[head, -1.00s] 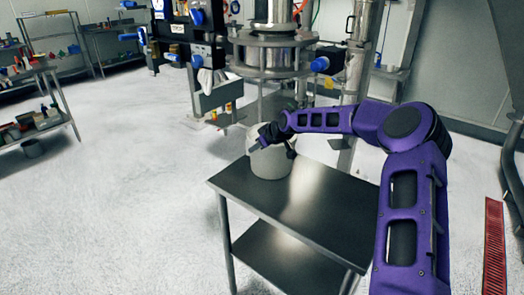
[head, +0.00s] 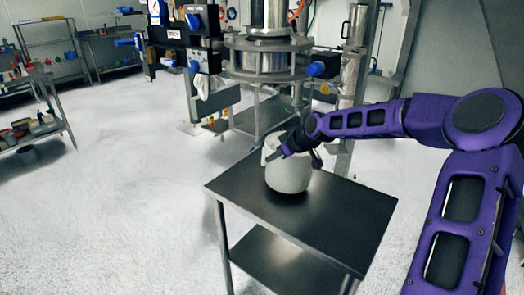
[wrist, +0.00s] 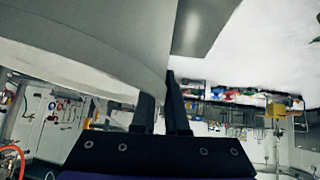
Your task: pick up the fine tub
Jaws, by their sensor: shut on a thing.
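The fine tub (head: 288,174) is a pale, rounded container over the back part of the small dark table (head: 330,225). My gripper (head: 283,153) is at the tub's upper rim and shut on it. I cannot tell whether the tub's base touches the table top or hangs just above it; a dark shadow lies under it. In the wrist view the tub's pale wall and rim (wrist: 90,50) fill the upper left. The gripper fingers (wrist: 162,105) are at its rim there, and part of the grip is hidden by the tub.
A steel sifter machine (head: 268,60) with blue-capped parts stands just behind the table. A vertical metal pipe (head: 357,75) rises to its right. A shelf rack (head: 35,125) stands at the far left. The pale floor to the left is clear.

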